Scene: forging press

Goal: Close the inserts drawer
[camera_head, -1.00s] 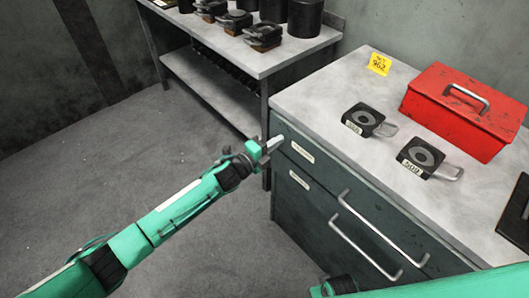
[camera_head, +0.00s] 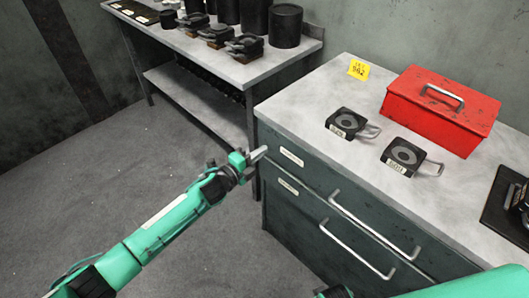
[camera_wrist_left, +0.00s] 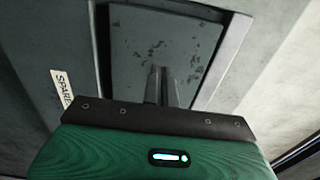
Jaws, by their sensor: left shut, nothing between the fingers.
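The grey-green cabinet has an upper drawer (camera_head: 312,176) and a lower drawer (camera_head: 300,218), each with a bar handle and a small label. Both fronts look about flush in the head view; a small gap would be hard to tell. The labels are too small to read there. My left gripper (camera_head: 258,155) is shut and empty, by the left end of the upper drawer front; I cannot tell whether it touches. In the left wrist view its fingers (camera_wrist_left: 161,87) are together before a dark scuffed panel, with a label reading "SPARE" (camera_wrist_left: 62,88) partly cut off at the left. My right gripper is out of view.
On the cabinet top are a red toolbox (camera_head: 441,110), a yellow note (camera_head: 358,69), two black blocks with ring tops (camera_head: 347,122) (camera_head: 404,156) and a dark tray (camera_head: 497,205). A workbench (camera_head: 240,72) stands behind, left. Floor at left is clear.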

